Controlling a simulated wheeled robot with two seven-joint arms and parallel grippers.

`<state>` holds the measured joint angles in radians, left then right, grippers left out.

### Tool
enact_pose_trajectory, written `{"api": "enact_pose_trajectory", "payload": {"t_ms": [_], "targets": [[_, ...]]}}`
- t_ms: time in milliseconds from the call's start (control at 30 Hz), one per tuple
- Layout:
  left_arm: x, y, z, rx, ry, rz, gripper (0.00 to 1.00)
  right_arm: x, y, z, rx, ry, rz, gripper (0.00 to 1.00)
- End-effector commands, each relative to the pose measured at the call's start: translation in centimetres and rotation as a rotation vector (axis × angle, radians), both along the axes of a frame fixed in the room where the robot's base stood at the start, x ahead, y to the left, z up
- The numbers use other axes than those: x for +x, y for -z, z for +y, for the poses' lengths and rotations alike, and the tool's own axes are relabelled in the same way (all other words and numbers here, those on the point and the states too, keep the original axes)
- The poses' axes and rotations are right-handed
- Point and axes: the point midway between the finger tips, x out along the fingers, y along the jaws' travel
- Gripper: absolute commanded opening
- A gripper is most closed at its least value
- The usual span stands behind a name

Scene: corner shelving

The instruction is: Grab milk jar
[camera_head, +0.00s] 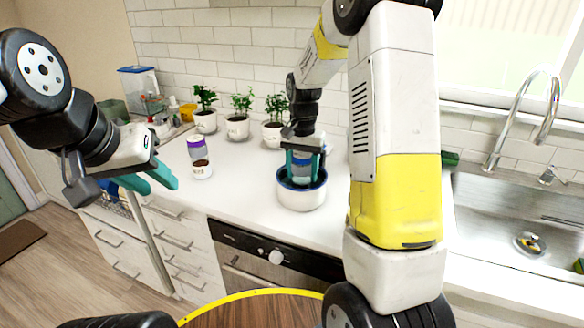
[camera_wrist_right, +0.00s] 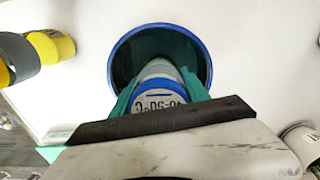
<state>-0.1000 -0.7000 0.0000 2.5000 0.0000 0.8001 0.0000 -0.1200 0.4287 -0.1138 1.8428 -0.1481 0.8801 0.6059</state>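My right gripper (camera_head: 302,172) points down over a white pot with a blue rim (camera_head: 301,200) on the counter. Its teal fingers press on both sides of a jar (camera_head: 301,168) with a blue band. In the right wrist view the jar (camera_wrist_right: 160,92) has a pale label with dark, upside-down lettering, and lies between the fingers over the dark inside of the pot (camera_wrist_right: 118,55). Whether the jar touches the pot's bottom is hidden. I cannot read the label as milk. My left gripper (camera_head: 163,181) hangs at the left with its teal fingers apart and empty.
A purple-topped jar (camera_head: 196,147) and a white jar with dark contents (camera_head: 202,170) stand left of the pot. Several potted plants (camera_head: 238,128) line the wall. A sink (camera_head: 510,220) is at the right. The counter is clear between the jars and the pot.

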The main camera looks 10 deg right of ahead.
Motion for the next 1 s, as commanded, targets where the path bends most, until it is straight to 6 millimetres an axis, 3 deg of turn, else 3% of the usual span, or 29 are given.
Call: {"api": "enact_pose_trajectory", "payload": {"t_ms": [33,167,200,467,800,1000], "targets": [[0.0,0.0,0.0,0.000,0.000,0.000,0.36,0.0,0.0,0.0,0.000,0.000,0.000,0.28],[0.0,0.0,0.0,0.000,0.000,0.000,0.36,0.0,0.0,0.0,0.000,0.000,0.000,0.02],[0.0,0.0,0.0,0.000,0.000,0.000,0.36,0.0,-0.1,0.0,0.000,0.000,-0.001,0.00],[0.0,0.0,0.0,0.000,0.000,0.000,0.36,0.1,-0.5,0.0,0.000,0.000,-0.002,0.00],[0.0,0.0,0.0,0.000,0.000,0.000,0.36,0.2,-6.7,0.0,0.001,-0.001,-0.006,0.00],[0.0,0.0,0.0,0.000,0.000,0.000,0.36,0.1,-9.4,0.2,0.001,-0.004,-0.002,0.00]]}}
